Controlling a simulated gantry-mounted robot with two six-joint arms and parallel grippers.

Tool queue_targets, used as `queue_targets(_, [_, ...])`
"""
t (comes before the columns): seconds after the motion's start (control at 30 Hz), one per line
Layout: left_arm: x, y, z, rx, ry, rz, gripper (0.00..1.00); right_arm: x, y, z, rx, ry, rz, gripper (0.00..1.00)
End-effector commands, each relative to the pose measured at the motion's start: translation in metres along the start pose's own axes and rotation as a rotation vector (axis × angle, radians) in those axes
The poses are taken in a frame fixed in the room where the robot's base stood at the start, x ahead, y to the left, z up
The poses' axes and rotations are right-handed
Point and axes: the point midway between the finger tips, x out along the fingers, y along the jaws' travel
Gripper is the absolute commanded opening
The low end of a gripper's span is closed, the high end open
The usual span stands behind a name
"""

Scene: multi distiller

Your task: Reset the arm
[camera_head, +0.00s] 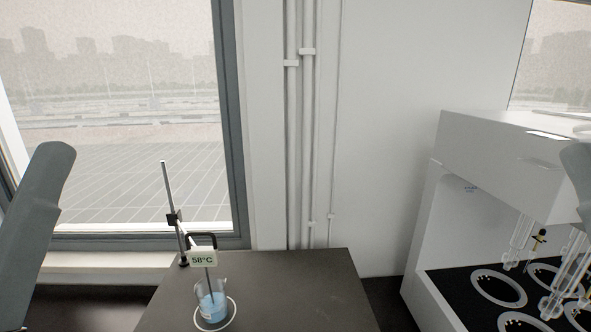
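My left arm shows as a grey link at the left edge, and my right arm shows as a small grey part at the right edge. Neither gripper is in view. A glass beaker (211,305) with light blue liquid stands on the dark table, with a thermometer (203,257) reading 58°C above it. The thermometer's probe reaches down into the beaker. A metal stand (177,210) with a clamp rises beside it.
The dark table (295,290) is bare to the right of the beaker. A white distiller (490,160) with glass tubes (522,232) above ringed positions (498,289) stands on the right. A gap separates it from the table. A window and wall pipes (300,130) are behind.

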Motion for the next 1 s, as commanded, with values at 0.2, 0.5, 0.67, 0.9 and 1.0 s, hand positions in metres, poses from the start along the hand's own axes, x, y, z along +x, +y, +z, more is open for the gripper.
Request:
queue_targets(0.2, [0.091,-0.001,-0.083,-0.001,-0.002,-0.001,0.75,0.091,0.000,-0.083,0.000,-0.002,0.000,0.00])
queue_targets(0.5, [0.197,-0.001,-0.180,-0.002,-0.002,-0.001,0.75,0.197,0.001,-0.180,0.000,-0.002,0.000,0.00])
queue_targets(0.67, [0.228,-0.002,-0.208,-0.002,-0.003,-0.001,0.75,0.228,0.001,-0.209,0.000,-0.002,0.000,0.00])
queue_targets(0.9, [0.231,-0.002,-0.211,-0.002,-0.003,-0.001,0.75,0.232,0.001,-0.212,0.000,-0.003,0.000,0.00])
queue_targets(1.0, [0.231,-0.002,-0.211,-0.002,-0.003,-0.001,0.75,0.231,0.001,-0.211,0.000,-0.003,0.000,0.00])
